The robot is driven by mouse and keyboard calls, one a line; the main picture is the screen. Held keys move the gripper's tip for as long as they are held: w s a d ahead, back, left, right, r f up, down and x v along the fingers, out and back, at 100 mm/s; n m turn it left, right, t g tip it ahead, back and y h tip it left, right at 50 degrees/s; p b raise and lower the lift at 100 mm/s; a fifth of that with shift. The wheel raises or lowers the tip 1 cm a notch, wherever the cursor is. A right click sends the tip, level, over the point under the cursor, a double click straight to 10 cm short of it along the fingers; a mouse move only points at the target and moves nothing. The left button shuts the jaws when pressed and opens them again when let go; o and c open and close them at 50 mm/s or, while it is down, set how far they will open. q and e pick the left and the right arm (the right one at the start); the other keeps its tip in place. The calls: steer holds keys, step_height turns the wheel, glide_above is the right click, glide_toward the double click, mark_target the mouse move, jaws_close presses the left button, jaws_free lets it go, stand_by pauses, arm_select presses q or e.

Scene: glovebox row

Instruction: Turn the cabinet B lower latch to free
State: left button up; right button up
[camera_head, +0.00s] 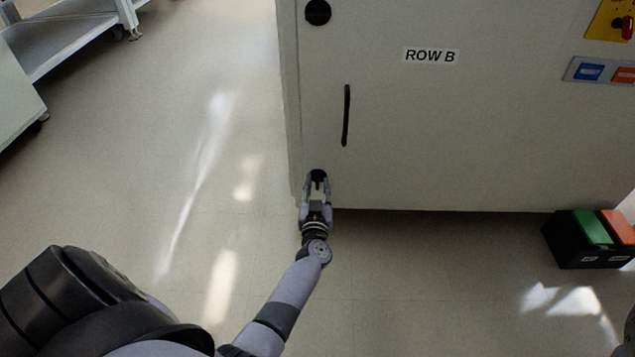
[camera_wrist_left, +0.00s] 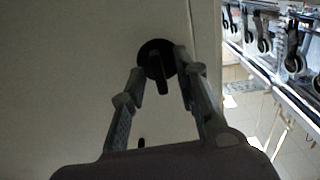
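The cabinet marked ROW B (camera_head: 480,130) fills the upper right of the head view. Its lower latch (camera_head: 318,174) is a round black knob near the bottom left corner of the door. My left gripper (camera_head: 317,186) is at this latch, with a finger on each side. In the left wrist view, the latch (camera_wrist_left: 157,60) shows as a black disc with a raised bar, roughly upright in that picture. The left gripper's fingers (camera_wrist_left: 163,76) are spread around the bar, with gaps visible. My right gripper is not in view.
An upper latch (camera_head: 318,12) and a long black door handle (camera_head: 346,115) are above on the same cabinet. A black bin with green and orange tops (camera_head: 585,255) stands on the floor at the right. A bench (camera_head: 75,40) stands at the upper left. The floor left of the cabinet is clear.

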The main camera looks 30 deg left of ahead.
arm_select(q)
steer(key=shift+c, duration=0.4)
jaws_close()
